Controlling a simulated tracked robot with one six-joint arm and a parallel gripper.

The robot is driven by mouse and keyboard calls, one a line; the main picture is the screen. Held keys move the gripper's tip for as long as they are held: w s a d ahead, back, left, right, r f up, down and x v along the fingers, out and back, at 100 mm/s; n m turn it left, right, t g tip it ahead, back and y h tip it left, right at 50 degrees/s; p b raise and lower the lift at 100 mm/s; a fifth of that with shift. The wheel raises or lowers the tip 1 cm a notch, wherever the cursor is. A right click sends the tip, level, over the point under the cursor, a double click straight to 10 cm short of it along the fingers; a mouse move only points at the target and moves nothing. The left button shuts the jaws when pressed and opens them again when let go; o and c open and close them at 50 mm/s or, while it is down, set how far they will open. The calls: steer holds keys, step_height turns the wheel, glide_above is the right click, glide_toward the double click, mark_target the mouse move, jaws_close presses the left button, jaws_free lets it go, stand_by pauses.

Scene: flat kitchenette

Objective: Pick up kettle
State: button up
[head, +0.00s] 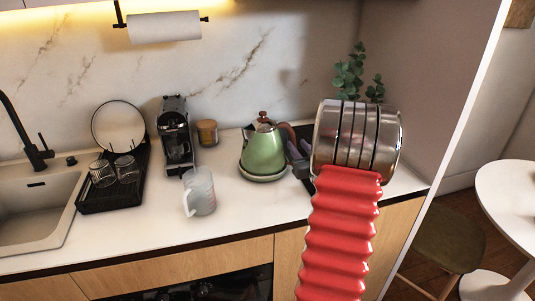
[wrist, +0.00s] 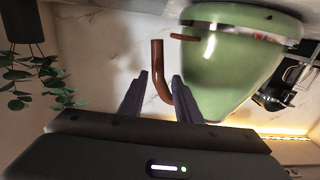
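The green kettle (head: 263,151) stands upright on its light round base (head: 263,174) on the counter, with its brown handle (head: 289,135) facing my arm. My gripper (head: 292,150) is just right of the kettle, partly hidden by my arm. In the wrist view, which is upside down, the kettle (wrist: 235,65) fills the upper right. Its brown handle (wrist: 157,58) shows between the two dark fingers of my gripper (wrist: 160,76). The fingers are open with a gap on both sides of the handle. I cannot tell how deep the handle lies between them.
A glass measuring jug (head: 201,192), a coffee machine (head: 175,135) and a lidded jar (head: 207,132) stand left of the kettle. A drying rack (head: 105,203) with glasses and a plate is further left, beside the sink (head: 35,215). A plant (head: 350,75) is behind my arm.

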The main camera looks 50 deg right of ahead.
mark_target(293, 138)
steer(key=shift+w+d, duration=0.3)
steer(key=shift+w, duration=0.3)
steer(key=shift+x, duration=2.6)
steer(key=shift+d+r, duration=0.1)
steer(key=shift+d, duration=0.05)
steer(key=shift+c, duration=0.2)
jaws_close()
steer(key=shift+r, duration=0.15)
